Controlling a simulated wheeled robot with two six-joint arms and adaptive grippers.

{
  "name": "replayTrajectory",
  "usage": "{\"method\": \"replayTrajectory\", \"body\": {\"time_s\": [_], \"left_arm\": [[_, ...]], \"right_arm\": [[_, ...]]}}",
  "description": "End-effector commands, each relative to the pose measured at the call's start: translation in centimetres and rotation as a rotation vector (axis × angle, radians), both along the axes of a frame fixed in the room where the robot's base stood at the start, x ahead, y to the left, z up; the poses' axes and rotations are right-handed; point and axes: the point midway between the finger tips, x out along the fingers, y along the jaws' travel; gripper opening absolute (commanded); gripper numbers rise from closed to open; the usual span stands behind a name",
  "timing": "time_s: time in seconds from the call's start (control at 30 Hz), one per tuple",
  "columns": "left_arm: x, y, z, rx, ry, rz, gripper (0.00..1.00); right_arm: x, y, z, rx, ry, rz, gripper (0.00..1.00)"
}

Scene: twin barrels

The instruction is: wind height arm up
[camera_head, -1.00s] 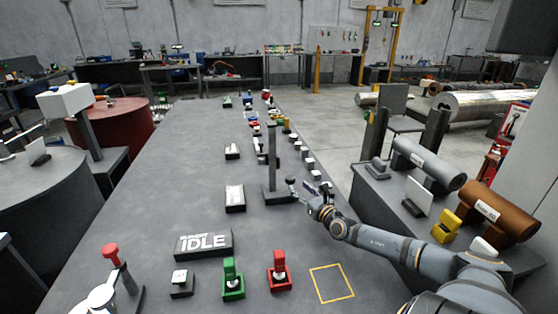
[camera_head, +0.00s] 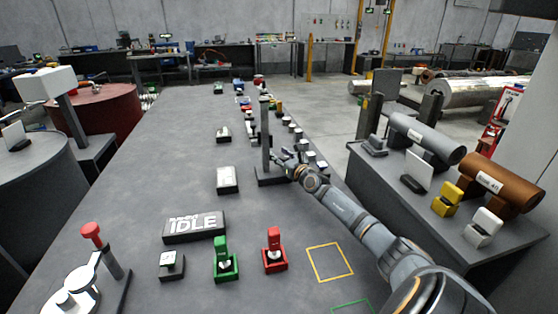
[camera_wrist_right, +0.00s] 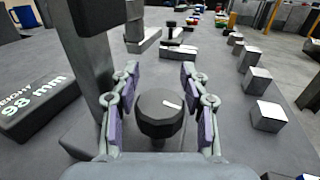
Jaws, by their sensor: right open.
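The height stand has a tall dark upright post (camera_head: 265,135) on a dark base (camera_head: 266,180) in the middle of the bench; the post is also at the left in the wrist view (camera_wrist_right: 88,62). A dark round knob (camera_wrist_right: 160,112) with a white mark stands beside the post. My right gripper (camera_head: 281,160) is at the post's right side. In the wrist view my right gripper (camera_wrist_right: 158,78) is open, one finger on each side of the knob, with gaps visible. A display reading 98 mm (camera_wrist_right: 35,103) lies left of the post. My left gripper is out of view.
An IDLE sign (camera_head: 195,226), a green switch (camera_head: 222,262) and a red switch (camera_head: 274,252) stand at the near bench. Several metal blocks (camera_wrist_right: 268,116) line the right side. A side table (camera_head: 455,232) holds grey and brown rolls. The bench's left-middle is clear.

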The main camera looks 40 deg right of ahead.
Motion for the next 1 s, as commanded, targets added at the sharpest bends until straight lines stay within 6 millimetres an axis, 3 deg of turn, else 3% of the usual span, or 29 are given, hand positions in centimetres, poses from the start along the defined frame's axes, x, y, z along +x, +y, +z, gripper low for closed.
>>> {"method": "replayTrajectory", "body": {"time_s": [0.37,0.7,1.0], "left_arm": [[0.60,-0.07,0.23,-0.001,-0.001,0.000,0.40],[0.59,-0.07,0.21,0.000,-0.001,0.000,0.40],[0.59,-0.07,0.19,0.000,-0.001,0.000,0.40]], "right_arm": [[0.55,-0.05,0.09,0.000,0.001,0.001,0.45],[0.53,-0.04,0.05,0.001,0.001,0.001,0.01],[0.51,-0.02,-0.09,0.002,0.003,0.002,0.00]]}}
